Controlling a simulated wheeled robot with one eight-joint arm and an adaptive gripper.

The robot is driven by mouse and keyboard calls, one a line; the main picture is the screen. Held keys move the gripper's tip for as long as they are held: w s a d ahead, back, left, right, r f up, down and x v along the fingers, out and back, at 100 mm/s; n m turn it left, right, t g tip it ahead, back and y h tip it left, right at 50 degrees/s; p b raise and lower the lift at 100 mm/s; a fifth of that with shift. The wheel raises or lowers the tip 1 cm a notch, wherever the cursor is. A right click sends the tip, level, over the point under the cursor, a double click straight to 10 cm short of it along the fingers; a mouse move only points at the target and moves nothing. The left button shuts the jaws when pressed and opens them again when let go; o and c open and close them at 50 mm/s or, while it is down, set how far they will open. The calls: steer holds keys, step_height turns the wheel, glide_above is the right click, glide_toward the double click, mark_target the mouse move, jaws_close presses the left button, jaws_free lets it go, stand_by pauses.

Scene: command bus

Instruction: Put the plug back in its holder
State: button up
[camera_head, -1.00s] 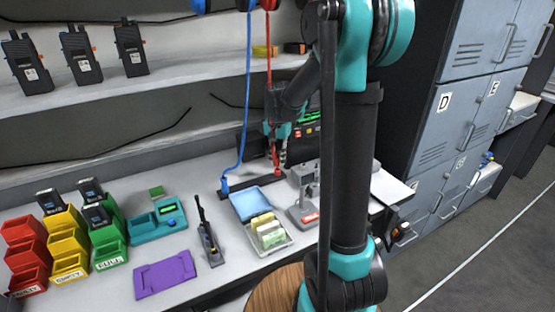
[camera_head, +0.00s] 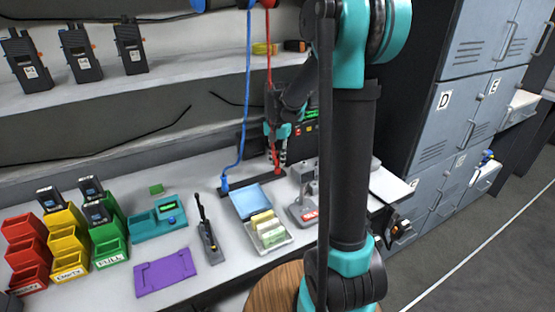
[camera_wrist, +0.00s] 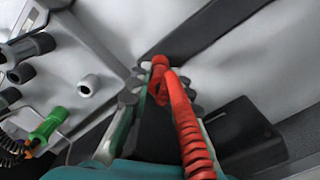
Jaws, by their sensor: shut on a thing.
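The red plug (camera_wrist: 160,78) with its coiled red cable is held between the fingertips of my gripper (camera_wrist: 150,88). In the head view the plug (camera_head: 276,160) shows at my gripper (camera_head: 283,152), low over the back of the desk. A long black bar (camera_head: 238,184), apparently the holder, lies along the desk there. A blue plug (camera_head: 225,185) stands at its left end. In the wrist view the bar (camera_wrist: 205,32) runs diagonally just beyond the red plug's head. I cannot tell whether the red plug touches the bar; its lower end is partly hidden by the fingers.
A grey device (camera_head: 305,205) stands right of the bar, close to my gripper. A blue-lidded box (camera_head: 250,202) is in front. In the wrist view, a green-handled tool (camera_wrist: 48,125) and grey knobs lie left. The blue cable (camera_head: 247,90) hangs left of my gripper.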

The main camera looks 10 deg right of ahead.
steer(key=shift+f, duration=0.6)
stand_by(0.4)
steer(key=o, duration=1)
steer(key=shift+r, duration=0.1)
